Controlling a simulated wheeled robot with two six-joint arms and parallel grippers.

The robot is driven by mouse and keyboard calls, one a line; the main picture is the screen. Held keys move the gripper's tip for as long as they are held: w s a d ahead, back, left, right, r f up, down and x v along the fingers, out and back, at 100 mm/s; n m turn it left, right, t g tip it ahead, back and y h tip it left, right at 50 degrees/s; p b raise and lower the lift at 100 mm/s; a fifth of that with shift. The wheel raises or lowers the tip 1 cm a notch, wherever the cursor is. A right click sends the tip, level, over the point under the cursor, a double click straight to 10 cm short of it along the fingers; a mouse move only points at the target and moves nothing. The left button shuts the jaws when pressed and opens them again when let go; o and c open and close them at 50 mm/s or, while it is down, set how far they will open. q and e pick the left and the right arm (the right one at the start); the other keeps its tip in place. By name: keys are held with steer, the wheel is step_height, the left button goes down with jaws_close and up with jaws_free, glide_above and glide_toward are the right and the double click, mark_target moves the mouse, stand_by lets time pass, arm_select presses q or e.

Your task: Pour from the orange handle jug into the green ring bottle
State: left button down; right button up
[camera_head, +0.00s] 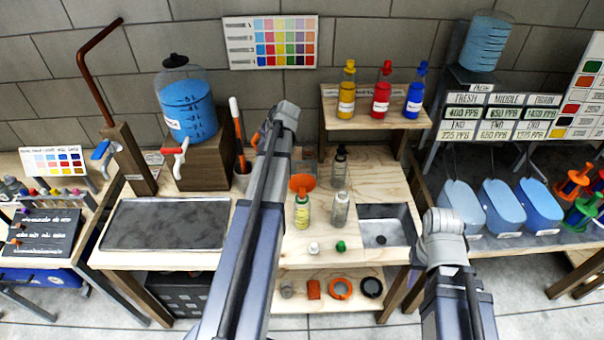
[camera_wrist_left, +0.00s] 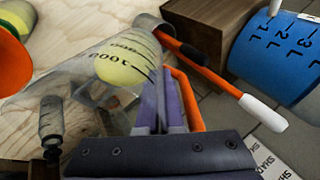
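The clear jug (camera_wrist_left: 72,78) with black measuring marks has an orange handle (camera_wrist_left: 187,98) and holds something pale yellow (camera_wrist_left: 124,63). My left gripper (camera_wrist_left: 160,103) appears shut on that handle; the jug lies slanted across the left wrist view. In the head view my left arm hides most of the jug. The green ring bottle (camera_head: 302,212) stands on the bench with an orange funnel (camera_head: 302,184) in its top. The funnel also shows at the left edge of the wrist view (camera_wrist_left: 10,62). My right wrist (camera_head: 440,240) is near the sink; its fingers cannot be made out.
A grey-white bottle (camera_head: 340,209) and a dark-capped bottle (camera_head: 340,168) stand close to the funnel. A white cap (camera_head: 313,248) and green cap (camera_head: 341,247) lie in front.

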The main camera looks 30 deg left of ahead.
mark_target(256, 146)
arm_select(q)
steer(key=shift+w+a+r+h+p, duration=0.15)
steer(key=shift+a+h+p, duration=0.1)
steer(key=shift+a, duration=0.1)
steer(key=shift+w+a+r+h+p, duration=0.1)
steer(key=shift+a+h, duration=0.15)
steer(key=shift+a, duration=0.1)
steer(key=shift+w+a+f+g+h+p, duration=0.15)
steer(key=shift+a+f+g+h+p, duration=0.2)
steer(key=shift+a+h, duration=0.45)
steer(key=shift+w+a+f+h, duration=0.1)
steer(key=shift+a+f+h, duration=0.2)
steer(key=shift+f+h, duration=0.4)
steer(key=shift+a+f+g+h+b, duration=0.3)
steer(key=shift+f+h+b, duration=0.3)
steer(key=shift+h, duration=0.8)
arm_select(e)
steer(key=shift+r, duration=0.4)
